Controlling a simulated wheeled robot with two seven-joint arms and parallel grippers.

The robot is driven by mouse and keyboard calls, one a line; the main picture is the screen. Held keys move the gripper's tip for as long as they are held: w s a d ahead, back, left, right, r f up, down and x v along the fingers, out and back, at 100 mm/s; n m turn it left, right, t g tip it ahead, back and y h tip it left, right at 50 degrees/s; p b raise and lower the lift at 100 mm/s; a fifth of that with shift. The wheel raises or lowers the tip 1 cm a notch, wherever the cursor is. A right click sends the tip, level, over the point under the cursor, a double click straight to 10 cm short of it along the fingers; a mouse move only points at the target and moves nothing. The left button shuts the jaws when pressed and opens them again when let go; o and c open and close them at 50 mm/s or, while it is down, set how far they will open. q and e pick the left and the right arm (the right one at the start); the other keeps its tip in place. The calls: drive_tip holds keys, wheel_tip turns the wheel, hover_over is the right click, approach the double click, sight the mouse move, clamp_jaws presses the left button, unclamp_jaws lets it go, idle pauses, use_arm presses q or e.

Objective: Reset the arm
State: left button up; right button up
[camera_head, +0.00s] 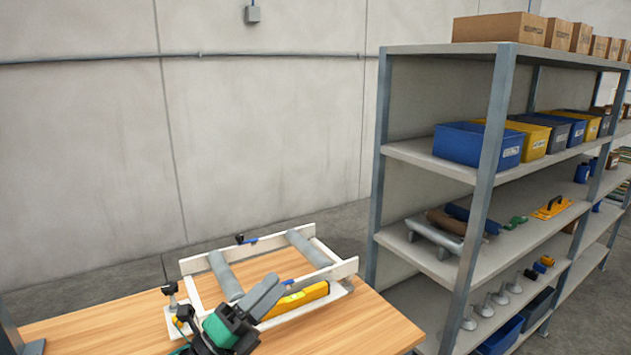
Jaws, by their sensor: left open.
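My left gripper (268,301) shows at the bottom of the head view, above the wooden table (340,330). Its two grey fingers point up and to the right and are open. It is in front of a white frame (320,258) with grey rollers (225,274) that lies on the table. A yellow bar-shaped thing (305,297) lies along the near side of the frame, just right of the fingers. The gripper hides part of it, and I cannot tell whether they touch. My right gripper is not in view.
A tall metal shelf (497,120) stands right of the table, with blue (470,146) and yellow bins, tools and cardboard boxes (500,27) on it. A concrete wall (270,130) is behind. The table's right front part is clear.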

use_arm(q)
drive_tip(key=s+a+f+n+y, duration=0.3)
drive_tip(key=a+f+n+y, duration=0.4)
drive_tip(key=f+n+y, duration=0.4)
drive_tip(key=s+a+f+n+y, duration=0.2)
drive_tip(key=a+f+n+y, duration=0.45)
drive_tip(key=f+n, duration=0.5)
drive_tip(key=s+a+f+n+g, duration=0.1)
drive_tip(key=s+f+n+g, duration=0.4)
drive_tip(key=s, duration=0.6)
drive_tip(key=s+a+f+n+g, duration=0.1)
drive_tip(key=s+f+n+g, duration=0.2)
drive_tip(key=s+f+g, duration=0.6)
drive_tip(key=s+f+t+b, duration=0.1)
drive_tip(key=s+f+b, duration=0.15)
drive_tip(key=f, duration=2.85)
drive_tip(key=s+a+f+b, duration=0.1)
drive_tip(key=s+a+f, duration=0.1)
drive_tip(key=s+f, duration=1.7)
wheel_tip(320, 180, down, 3)
drive_tip(key=shift+s+a+g+y+b, duration=0.4)
drive_tip(key=shift+y, duration=0.05)
